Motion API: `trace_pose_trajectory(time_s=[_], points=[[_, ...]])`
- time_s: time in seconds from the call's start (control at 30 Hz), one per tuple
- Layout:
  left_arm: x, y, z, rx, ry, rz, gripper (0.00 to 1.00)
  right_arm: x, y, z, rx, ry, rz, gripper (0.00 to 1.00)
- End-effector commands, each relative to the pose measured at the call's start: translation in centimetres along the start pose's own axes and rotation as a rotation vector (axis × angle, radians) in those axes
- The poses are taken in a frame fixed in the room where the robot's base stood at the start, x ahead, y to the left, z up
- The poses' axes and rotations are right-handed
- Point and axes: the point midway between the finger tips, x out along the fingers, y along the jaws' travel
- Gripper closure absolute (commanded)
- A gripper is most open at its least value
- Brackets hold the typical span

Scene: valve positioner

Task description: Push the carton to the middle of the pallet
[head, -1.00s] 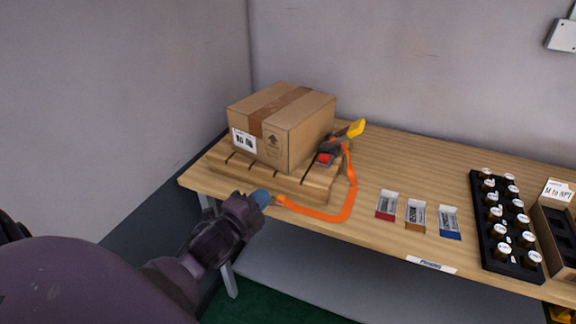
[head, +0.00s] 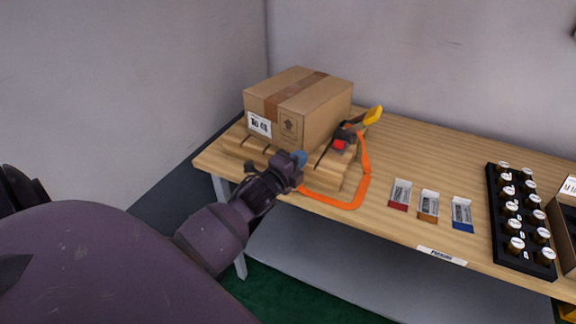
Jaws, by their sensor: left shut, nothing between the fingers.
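The brown cardboard carton (head: 298,107) sits upright on the wooden pallet (head: 330,176) at the left end of the workbench. It covers the back and left of the pallet, and bare slats show along the front and right. My left gripper (head: 299,158) is shut and empty, with its blue tip at the carton's lower front, over the pallet's front edge. I cannot tell whether it touches the carton. The gripper hides part of the pallet's front. My right gripper is not in view.
Walls rise behind and left of the bench (head: 425,150).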

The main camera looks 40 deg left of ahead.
Motion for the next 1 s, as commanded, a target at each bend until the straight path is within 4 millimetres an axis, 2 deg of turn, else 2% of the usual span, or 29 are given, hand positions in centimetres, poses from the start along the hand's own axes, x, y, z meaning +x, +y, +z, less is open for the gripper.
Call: trace_pose_trajectory(time_s=[0.1, 0.23, 0.77, 1.0], points=[[1.2, 0.0, 1.5, 0.004, -0.002, 0.001, 1.00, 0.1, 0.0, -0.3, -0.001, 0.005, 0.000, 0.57], [2.0, 0.0, 2.3, 0.003, -0.001, 0.002, 1.00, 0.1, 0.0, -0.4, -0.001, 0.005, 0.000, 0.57], [2.5, 0.0, 2.9, 0.002, -0.001, 0.001, 1.00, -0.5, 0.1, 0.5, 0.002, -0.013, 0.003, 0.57], [4.0, -0.1, 4.3, 0.005, -0.002, 0.000, 1.00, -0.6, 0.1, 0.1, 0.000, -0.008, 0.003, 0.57]])
